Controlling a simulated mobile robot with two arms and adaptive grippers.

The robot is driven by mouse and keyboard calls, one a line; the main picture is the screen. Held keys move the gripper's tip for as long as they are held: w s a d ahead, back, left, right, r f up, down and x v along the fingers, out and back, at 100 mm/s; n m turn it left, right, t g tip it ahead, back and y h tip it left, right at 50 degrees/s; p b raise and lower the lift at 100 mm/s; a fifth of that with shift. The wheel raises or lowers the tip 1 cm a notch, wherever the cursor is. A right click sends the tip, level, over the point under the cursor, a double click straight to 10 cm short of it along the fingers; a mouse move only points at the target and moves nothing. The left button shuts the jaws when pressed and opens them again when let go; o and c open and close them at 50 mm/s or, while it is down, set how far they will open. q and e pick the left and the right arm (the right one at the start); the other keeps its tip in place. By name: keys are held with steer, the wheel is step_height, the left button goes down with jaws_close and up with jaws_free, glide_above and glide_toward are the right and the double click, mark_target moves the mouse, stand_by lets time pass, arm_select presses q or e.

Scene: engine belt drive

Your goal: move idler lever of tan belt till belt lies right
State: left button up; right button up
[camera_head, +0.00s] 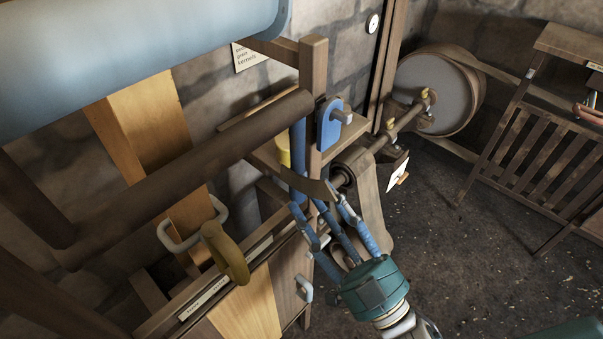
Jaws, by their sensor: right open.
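A wide tan-brown belt (371,205) hangs from a roller on the metal shaft (395,122) and runs down behind my right gripper. I cannot tell for sure which part is the idler lever. My right gripper (322,207) has a green palm and blue fingers. The left gripper is not in view.
A large round wheel (428,90) stands behind the shaft. A dark roller (190,170) crosses the left side. A slatted wooden frame (545,145) stands right. The floor between is open.

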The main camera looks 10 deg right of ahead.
steer(key=p+x, duration=0.1)
steer(key=x, duration=0.4)
steer(key=shift+w, duration=0.15)
